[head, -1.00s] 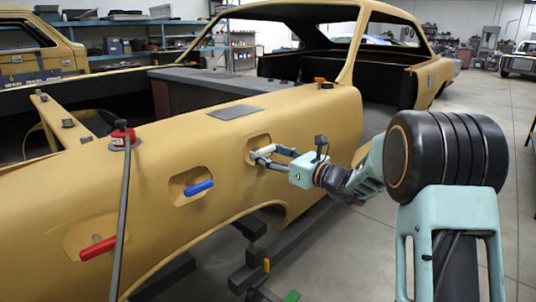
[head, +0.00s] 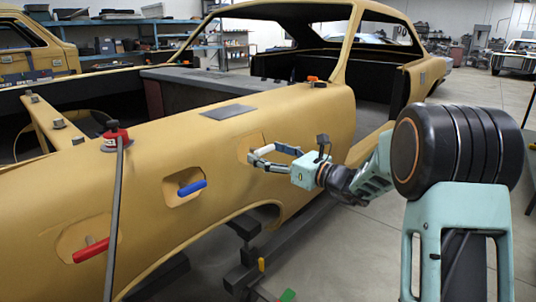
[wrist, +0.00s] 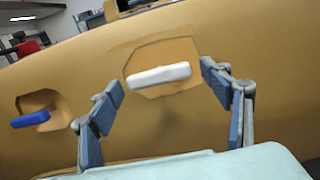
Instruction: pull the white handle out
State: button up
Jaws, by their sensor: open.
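The white handle (head: 264,149) is a short bar at a shallow recess in the tan car body panel. In the wrist view the white handle (wrist: 159,76) lies nearly level, in front of its recess, with a faint shadow below it. My gripper (head: 263,155) is at the handle, its fingers reaching towards the panel. In the wrist view my gripper (wrist: 162,80) is open, one blue-grey finger on each side of the handle. Gaps show between the handle's ends and the fingers; the right one is small. The handle's stem is hidden.
A blue handle (head: 192,187) and a red handle (head: 91,250) sit in recesses further left; the blue handle (wrist: 31,119) also shows in the wrist view. A dark rod runs down from a red-topped fitting (head: 116,138). Open floor (head: 470,115) lies at the right.

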jog(key=v, duration=1.2)
